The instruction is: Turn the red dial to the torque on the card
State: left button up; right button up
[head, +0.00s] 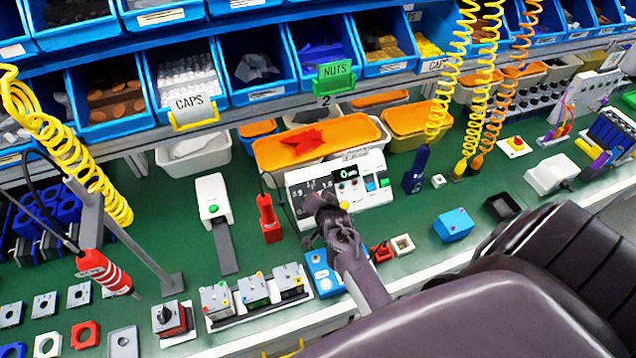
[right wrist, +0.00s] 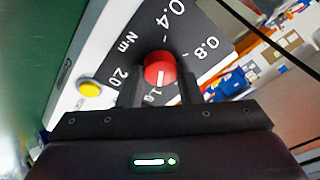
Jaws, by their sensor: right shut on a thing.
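The red dial (right wrist: 159,70) is in the right wrist view, a round knob with a white line pointing down in the picture. My right gripper (right wrist: 159,82) is shut on the dial, one finger on each side. In the head view my right gripper (head: 328,205) is at the front of the white control box (head: 376,197), hiding the dial. The box has a small lit display (head: 346,173). I cannot read any torque card. My left gripper is not in view.
A yellow button (right wrist: 90,88) is beside the scale. A red bottle-like thing (head: 269,220) stands left of the box and a dark blue tool (head: 415,170) right of it. An orange tray (head: 275,152) is behind. Coiled yellow hoses (head: 484,90) hang at right.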

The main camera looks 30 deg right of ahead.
jog(key=shift+m, duration=0.4)
jog(key=o, duration=0.7)
